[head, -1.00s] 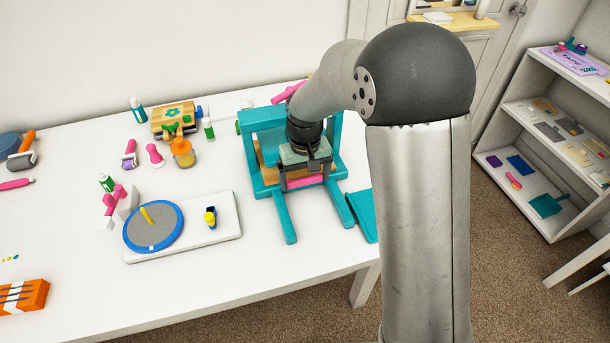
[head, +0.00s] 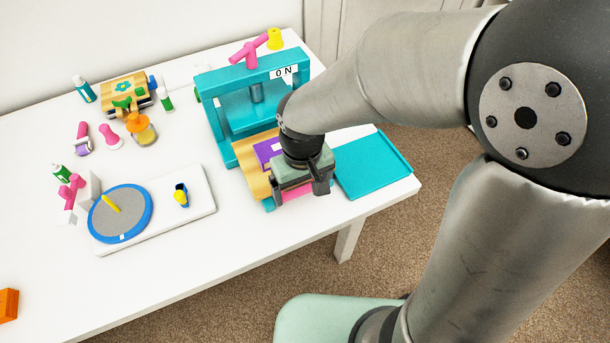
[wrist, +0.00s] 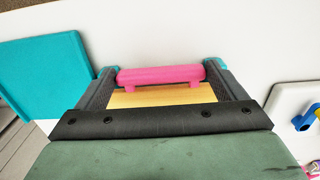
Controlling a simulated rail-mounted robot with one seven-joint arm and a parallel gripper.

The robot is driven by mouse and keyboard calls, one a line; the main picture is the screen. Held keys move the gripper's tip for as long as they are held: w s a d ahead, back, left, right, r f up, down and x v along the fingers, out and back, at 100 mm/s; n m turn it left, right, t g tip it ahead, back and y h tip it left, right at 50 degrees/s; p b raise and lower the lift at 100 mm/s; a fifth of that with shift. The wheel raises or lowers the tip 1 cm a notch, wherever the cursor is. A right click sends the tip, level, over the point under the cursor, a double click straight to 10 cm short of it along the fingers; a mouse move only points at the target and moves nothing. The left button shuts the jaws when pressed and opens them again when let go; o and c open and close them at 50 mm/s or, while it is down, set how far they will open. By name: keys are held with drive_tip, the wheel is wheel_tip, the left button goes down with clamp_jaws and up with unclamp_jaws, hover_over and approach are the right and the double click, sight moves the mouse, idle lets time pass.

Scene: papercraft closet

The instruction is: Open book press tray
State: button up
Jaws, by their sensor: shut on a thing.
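The teal book press (head: 222,110) stands on the white table with a pink handle on top. Its wooden tray (head: 256,180) is slid out toward the front, with a purple piece (head: 268,151) on it. My gripper (head: 302,192) is at the tray's front edge, shut on the pink tray handle (head: 285,196). In the wrist view the pink handle (wrist: 160,75) lies between the two dark fingers, with a strip of the wooden tray (wrist: 160,97) beside it. My wrist hides part of the tray.
A teal flat tray (head: 374,165) lies to the right of the press, near the table's edge. A white board (head: 205,215) with a blue-rimmed disc (head: 128,222) lies to the left. The table in front of the tray is clear.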

drive_tip(key=o, duration=1.1)
drive_tip(key=shift+r, duration=0.15)
wheel_tip(320, 180, up, 17)
drive_tip(key=p, duration=0.1)
drive_tip(key=shift+r, duration=0.1)
drive_tip(key=s+d+f+m+p, duration=0.2)
drive_tip(key=s+d+f, duration=0.1)
drive_tip(key=d, duration=0.6)
drive_tip(key=s+d+f+m+p, duration=0.1)
drive_tip(key=s+d+f+m, duration=0.2)
drive_tip(key=d, duration=0.5)
drive_tip(key=shift+s+d+m+p, duration=0.3)
drive_tip(key=shift+s+d+p, duration=0.1)
drive_tip(key=shift+s, duration=0.25)
